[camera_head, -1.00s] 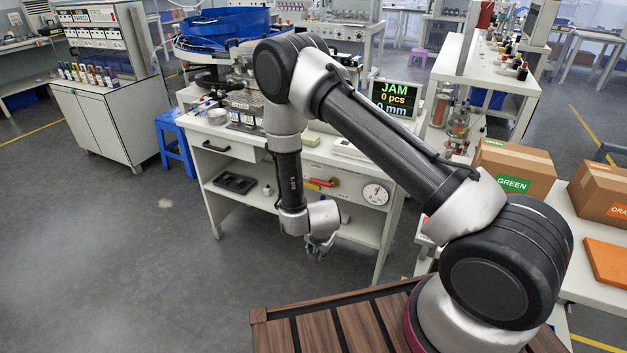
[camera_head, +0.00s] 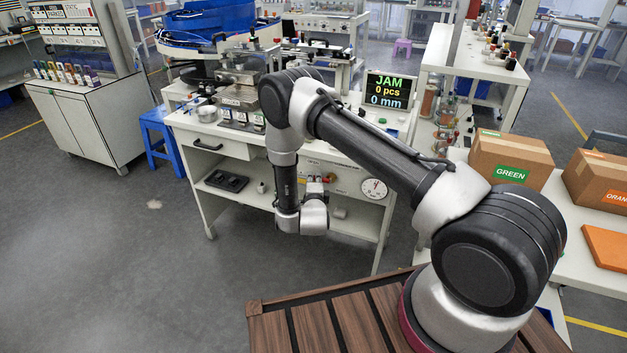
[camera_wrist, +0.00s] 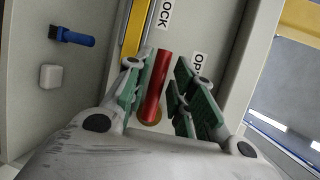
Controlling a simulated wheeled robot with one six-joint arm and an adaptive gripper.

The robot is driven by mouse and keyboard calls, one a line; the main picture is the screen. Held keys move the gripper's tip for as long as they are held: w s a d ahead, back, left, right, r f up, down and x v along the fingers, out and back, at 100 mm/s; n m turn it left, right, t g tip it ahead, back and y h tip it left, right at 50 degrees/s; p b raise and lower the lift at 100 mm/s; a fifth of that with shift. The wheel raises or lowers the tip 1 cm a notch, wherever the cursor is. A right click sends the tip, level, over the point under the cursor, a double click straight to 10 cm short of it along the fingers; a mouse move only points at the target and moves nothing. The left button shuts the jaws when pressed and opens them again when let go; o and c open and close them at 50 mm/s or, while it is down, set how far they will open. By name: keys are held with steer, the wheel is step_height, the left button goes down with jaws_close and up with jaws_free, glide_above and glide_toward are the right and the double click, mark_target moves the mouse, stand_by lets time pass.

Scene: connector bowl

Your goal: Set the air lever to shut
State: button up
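The red air lever (camera_wrist: 157,85) lies between the two fingers of my gripper (camera_wrist: 160,82) in the wrist view. The fingers with green pads are open, one on each side, with visible gaps to the lever. A label ending in "OCK" (camera_wrist: 166,14) is near the lever's far end, and a label starting "OP" (camera_wrist: 197,64) is beside the right finger. In the head view my gripper (camera_head: 318,182) is at the bench's front panel and hides most of the lever.
A round gauge (camera_head: 374,188) sits right of the lever on the panel. A yellow strip (camera_wrist: 134,30) runs beside the left finger. A blue-handled brush (camera_wrist: 72,37) and a white block (camera_wrist: 50,76) are at the left. The display (camera_head: 388,90) reads JAM.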

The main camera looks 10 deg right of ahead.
steer(key=shift+x, duration=0.95)
jaws_close()
steer(key=shift+f, duration=0.15)
step_height(320, 180, down, 5)
steer(key=s+d+n+g+h, duration=0.2)
steer(key=n+g+h, duration=0.2)
steer(key=n, duration=0.5)
steer(key=shift+d+g, duration=0.3)
steer(key=shift+g, duration=0.3)
steer(key=shift+s+f, duration=0.1)
steer(key=shift+f, duration=0.05)
